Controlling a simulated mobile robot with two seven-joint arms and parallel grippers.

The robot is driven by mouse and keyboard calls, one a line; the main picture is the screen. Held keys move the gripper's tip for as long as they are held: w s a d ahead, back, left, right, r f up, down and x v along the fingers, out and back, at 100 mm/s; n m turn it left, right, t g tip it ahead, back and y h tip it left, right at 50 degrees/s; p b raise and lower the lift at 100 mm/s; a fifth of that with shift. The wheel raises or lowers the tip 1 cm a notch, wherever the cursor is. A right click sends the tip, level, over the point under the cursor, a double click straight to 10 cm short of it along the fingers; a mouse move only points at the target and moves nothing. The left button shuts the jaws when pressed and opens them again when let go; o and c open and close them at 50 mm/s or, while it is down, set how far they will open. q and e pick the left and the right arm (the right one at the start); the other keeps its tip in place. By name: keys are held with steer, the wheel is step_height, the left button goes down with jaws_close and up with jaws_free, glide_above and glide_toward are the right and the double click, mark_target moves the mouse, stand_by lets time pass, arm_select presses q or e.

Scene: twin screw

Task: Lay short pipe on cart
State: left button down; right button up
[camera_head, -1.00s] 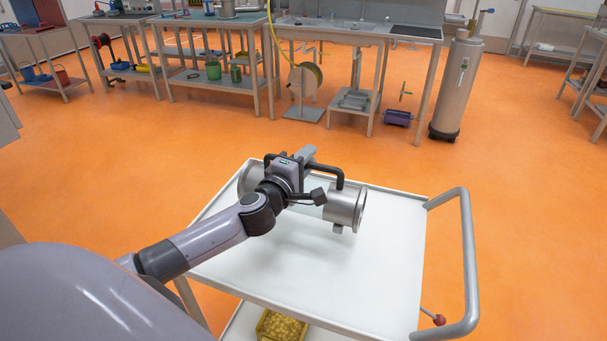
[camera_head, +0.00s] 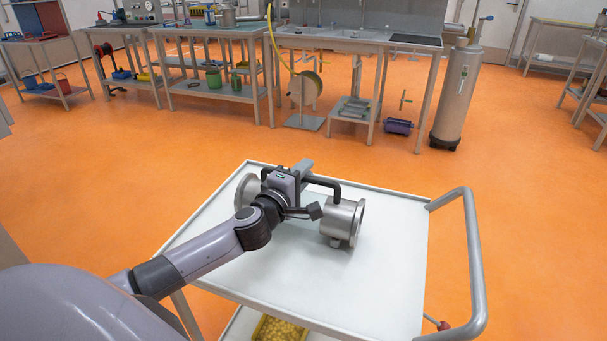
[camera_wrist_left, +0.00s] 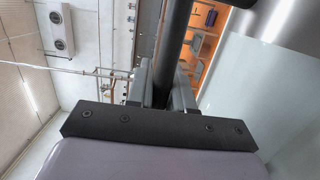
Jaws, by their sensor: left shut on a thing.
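The short pipe (camera_head: 341,221) is a grey metal cylinder with a wide flange at each end and a black handle (camera_head: 326,184) along its top. It lies level over the white top of the cart (camera_head: 385,275), toward the far left part. Whether its underside touches the tray or is just above it, I cannot tell. My left gripper (camera_head: 303,166) is shut on the handle; its wrist hides the pipe's middle. In the left wrist view the dark handle bar (camera_wrist_left: 173,55) runs between the two fingers (camera_wrist_left: 161,88). My right gripper is not in view.
The cart has a raised rim and a grey push handle (camera_head: 474,260) at right. A yellow bin (camera_head: 279,328) sits on its lower shelf. Workbenches (camera_head: 215,85) and a metal tank (camera_head: 460,95) stand far behind. The orange floor between is clear. The tray's right and front are bare.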

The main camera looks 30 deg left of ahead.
arm_select(q)
steer(key=c, duration=1.4)
jaws_free()
steer(key=shift+f, duration=0.15)
steer(key=o, duration=0.4)
steer(key=shift+r, duration=0.2)
steer(key=s+d, duration=0.1)
steer(key=s, duration=1.1)
steer(key=shift+d, duration=0.15)
